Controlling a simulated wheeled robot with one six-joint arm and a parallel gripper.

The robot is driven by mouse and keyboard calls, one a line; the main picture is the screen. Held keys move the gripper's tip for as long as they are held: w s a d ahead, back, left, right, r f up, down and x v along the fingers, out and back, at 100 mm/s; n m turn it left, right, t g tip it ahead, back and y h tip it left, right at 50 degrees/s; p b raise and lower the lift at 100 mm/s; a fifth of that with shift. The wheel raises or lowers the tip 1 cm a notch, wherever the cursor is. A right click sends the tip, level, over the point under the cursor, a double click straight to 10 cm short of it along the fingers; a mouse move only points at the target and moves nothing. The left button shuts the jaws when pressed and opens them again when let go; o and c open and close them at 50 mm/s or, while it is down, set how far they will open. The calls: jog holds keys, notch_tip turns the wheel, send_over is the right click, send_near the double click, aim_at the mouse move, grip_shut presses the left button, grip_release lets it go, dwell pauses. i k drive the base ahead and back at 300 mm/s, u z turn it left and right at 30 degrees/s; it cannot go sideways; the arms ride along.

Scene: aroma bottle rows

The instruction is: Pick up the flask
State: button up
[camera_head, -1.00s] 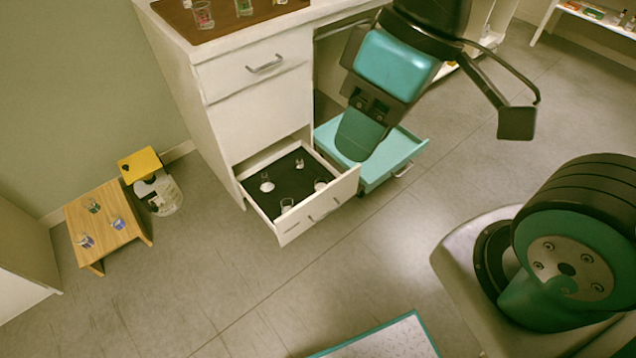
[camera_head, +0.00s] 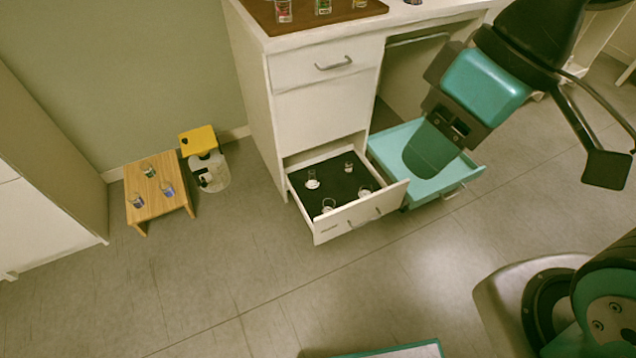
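Several small clear glass vessels stand in an open white drawer with a black lining; I cannot tell which is the flask. One (camera_head: 313,181) is at the drawer's back left, one (camera_head: 349,167) at the back right, one (camera_head: 365,191) at the front right and one (camera_head: 328,205) at the front left. My gripper (camera_head: 432,150), at the teal and black end of my arm, appears right of the drawer and in front of a teal drawer.
Red and green glasses (camera_head: 283,11) stand on top. A wooden stool (camera_head: 150,208) at left holds three coloured glasses, beside a yellow-topped container (camera_head: 210,172).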

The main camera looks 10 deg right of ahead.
aim_at(312, 182)
jog(key=u, duration=0.05)
jog(key=i, duration=1.4)
jog(key=u, duration=0.55)
